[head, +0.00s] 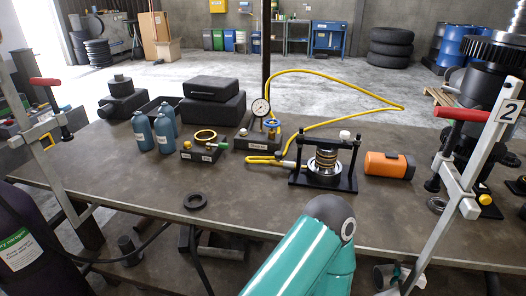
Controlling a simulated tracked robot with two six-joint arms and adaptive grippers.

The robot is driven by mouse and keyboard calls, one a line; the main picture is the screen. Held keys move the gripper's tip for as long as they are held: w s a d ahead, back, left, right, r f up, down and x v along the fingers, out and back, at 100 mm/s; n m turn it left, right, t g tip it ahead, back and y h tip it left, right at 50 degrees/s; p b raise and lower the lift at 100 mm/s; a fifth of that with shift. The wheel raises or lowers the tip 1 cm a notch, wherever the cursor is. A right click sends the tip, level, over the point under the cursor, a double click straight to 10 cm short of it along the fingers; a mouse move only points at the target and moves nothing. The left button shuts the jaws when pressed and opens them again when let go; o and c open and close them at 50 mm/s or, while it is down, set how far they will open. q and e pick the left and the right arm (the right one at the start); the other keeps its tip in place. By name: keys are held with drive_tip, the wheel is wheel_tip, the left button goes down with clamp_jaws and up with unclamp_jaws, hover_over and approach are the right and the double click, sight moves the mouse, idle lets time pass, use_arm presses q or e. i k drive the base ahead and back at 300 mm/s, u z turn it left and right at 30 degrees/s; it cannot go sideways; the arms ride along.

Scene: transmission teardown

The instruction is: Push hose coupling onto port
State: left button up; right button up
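A yellow hose (362,87) loops from the gauge block (256,139) out to the right and back. Its lower run lies across the table and ends in a small pale coupling (287,164) at the left side of a black press frame (346,183). The frame holds a stacked round metal part (325,162). The port itself is too small to make out, and I cannot tell whether the coupling touches it. Neither of my grippers is in view. A teal link of one of my arms rises at the bottom, in front of the frame, with its gripper unseen.
A dial gauge (261,108) stands on the block. An orange cylinder (388,165) lies right of the frame. Blue bottles (143,130) stand at left. A black ring (195,201) lies front left. Red-handled clamps (46,82) rise at both sides. The front centre table is mostly clear.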

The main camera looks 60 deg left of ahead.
sight(285, 164)
drive_tip(key=z, duration=0.3)
drive_tip(key=i, duration=0.2)
drive_tip(key=u, duration=2.95)
